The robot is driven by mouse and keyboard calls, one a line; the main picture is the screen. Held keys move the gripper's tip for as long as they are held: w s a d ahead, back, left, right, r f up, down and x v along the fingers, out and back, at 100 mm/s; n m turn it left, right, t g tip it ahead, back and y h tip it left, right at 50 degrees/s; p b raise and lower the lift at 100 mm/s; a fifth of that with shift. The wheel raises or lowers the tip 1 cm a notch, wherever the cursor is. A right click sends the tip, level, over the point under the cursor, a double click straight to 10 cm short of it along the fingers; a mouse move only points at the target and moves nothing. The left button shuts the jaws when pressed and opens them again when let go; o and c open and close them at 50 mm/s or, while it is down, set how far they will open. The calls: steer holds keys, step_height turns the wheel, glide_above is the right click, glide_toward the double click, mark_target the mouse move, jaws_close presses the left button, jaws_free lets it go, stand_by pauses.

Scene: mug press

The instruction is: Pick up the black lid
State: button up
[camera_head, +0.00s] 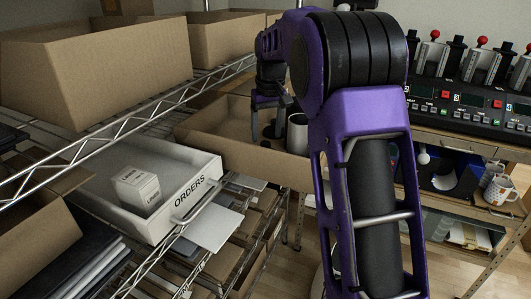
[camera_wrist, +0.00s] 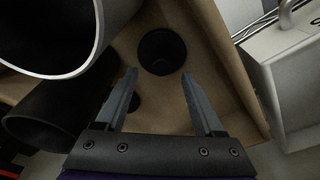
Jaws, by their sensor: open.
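A black round piece (camera_wrist: 162,51), which looks like the black lid, lies on the floor of an open cardboard box (camera_head: 210,134) in the wrist view. My gripper (camera_wrist: 159,82) is open and empty, its two fingers pointing toward the lid. The lid shows just beyond the fingertips, and I see no contact. A smaller dark spot (camera_wrist: 134,103) shows by the left finger; I cannot tell what it is. In the head view my gripper (camera_head: 267,136) reaches down into the box, and I cannot make out the lid there.
A grey cylinder (camera_head: 297,134) stands beside my gripper. The wrist view shows a large light-rimmed cylinder (camera_wrist: 85,62) and a dark one (camera_wrist: 45,120) close on the left. A white ORDERS drawer (camera_head: 180,205) is left of the box. A press machine (camera_head: 468,105) stands at right.

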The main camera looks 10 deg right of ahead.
mark_target(266, 142)
steer(key=f, duration=0.4)
steer(key=shift+w+a+f, duration=0.1)
steer(key=shift+w+f, duration=0.1)
steer(key=shift+f, duration=0.2)
jaws_close()
